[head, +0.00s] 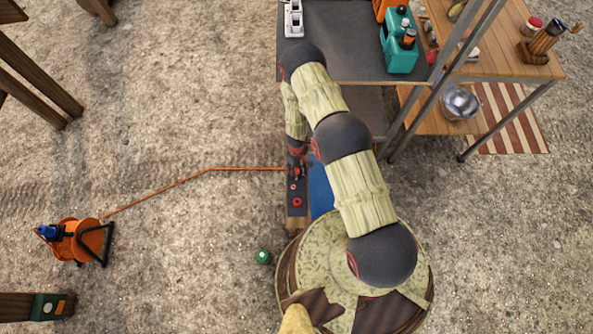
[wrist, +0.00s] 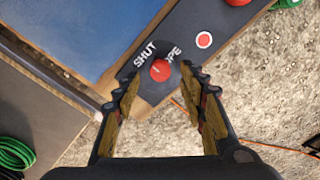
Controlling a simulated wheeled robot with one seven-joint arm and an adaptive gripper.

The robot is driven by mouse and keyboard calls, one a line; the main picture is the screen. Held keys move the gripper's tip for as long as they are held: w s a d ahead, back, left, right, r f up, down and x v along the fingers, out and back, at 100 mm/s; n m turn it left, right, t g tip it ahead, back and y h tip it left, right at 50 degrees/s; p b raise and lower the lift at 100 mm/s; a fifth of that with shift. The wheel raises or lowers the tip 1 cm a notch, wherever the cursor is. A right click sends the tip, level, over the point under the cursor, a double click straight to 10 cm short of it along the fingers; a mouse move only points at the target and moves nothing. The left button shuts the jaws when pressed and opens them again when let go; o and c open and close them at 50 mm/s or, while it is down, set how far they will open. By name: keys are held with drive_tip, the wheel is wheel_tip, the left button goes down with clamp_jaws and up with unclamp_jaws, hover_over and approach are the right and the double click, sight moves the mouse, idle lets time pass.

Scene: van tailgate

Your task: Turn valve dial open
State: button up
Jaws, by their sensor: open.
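The valve dial (wrist: 160,70) is a round red knob on a dark round plate with white lettering, SHUT at its upper left and a partly hidden OPEN at its upper right. A small pale mark shows on the knob, but its exact pointing is unclear. My gripper (wrist: 160,82) is open, with one fingertip on each side of the dial plate in the wrist view. I cannot tell if the fingers touch the knob. In the head view my gripper (head: 296,160) is small, over the upper end of the control panel (head: 296,222).
The panel also carries a white-ringed red button (wrist: 204,40) and a larger red knob (wrist: 237,2). A blue surface (wrist: 75,30) lies beside it. An orange cable (head: 160,188) runs to a reel (head: 75,240). A green coil (wrist: 14,153) lies at lower left.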

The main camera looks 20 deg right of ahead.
sight(297, 171)
drive_tip(key=shift+f+b, duration=0.35)
drive_tip(key=shift+f, duration=1.05)
drive_tip(key=shift+c, duration=0.7)
clamp_jaws()
